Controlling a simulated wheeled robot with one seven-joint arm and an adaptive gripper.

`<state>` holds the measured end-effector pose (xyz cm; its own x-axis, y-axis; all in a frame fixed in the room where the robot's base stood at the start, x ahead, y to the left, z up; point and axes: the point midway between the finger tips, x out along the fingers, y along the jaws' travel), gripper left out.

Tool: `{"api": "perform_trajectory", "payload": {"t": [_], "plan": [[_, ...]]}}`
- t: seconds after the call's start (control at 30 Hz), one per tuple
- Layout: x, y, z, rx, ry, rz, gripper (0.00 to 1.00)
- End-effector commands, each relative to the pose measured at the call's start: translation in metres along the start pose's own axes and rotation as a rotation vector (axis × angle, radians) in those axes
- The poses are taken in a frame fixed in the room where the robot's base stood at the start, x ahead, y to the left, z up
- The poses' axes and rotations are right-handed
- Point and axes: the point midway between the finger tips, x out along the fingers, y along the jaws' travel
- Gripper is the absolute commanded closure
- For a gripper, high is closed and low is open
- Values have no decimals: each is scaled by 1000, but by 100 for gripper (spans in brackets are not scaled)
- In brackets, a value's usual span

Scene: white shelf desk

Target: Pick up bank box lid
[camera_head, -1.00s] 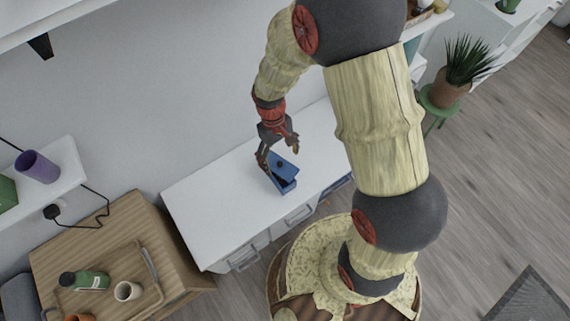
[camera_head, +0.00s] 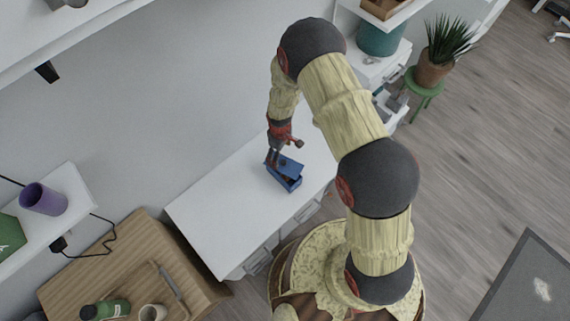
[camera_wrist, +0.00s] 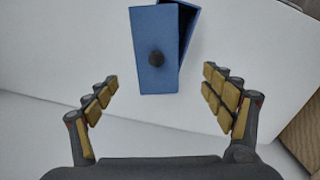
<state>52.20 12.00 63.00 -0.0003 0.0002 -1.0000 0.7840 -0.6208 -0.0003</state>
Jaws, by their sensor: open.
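The bank box lid (camera_wrist: 151,75) is a blue panel with a dark round knob. It lies askew on the blue box (camera_wrist: 188,32), whose dark inside shows along the lid's right side in the wrist view. In the head view the lid (camera_head: 289,164) and box (camera_head: 291,184) sit on the white desk. My gripper (camera_wrist: 158,88) is open, with its fingers spread to the left and right of the lid's near end. Neither finger touches the lid in the wrist view. In the head view my gripper (camera_head: 272,160) is at the box's far left end, partly hidden by its own wrist.
The white desk top (camera_head: 222,209) is clear around the box. A wall runs behind the desk. A wooden side table (camera_head: 110,262) with a green bottle (camera_head: 105,310) and a cup (camera_head: 152,312) stands at lower left. A potted plant (camera_head: 440,60) stands at upper right.

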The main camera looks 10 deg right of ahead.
Motion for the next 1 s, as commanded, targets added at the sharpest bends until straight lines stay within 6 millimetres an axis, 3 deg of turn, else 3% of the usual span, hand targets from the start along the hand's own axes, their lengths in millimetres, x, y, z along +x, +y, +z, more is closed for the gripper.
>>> {"api": "perform_trajectory", "payload": {"t": [0.47, 0.73, 1.0], "plan": [[38, 2, 0, -15, -1, 0, 17], [75, 6, -2, -14, 1, 0, 17], [77, 6, -2, -14, 4, 1, 17]]}}
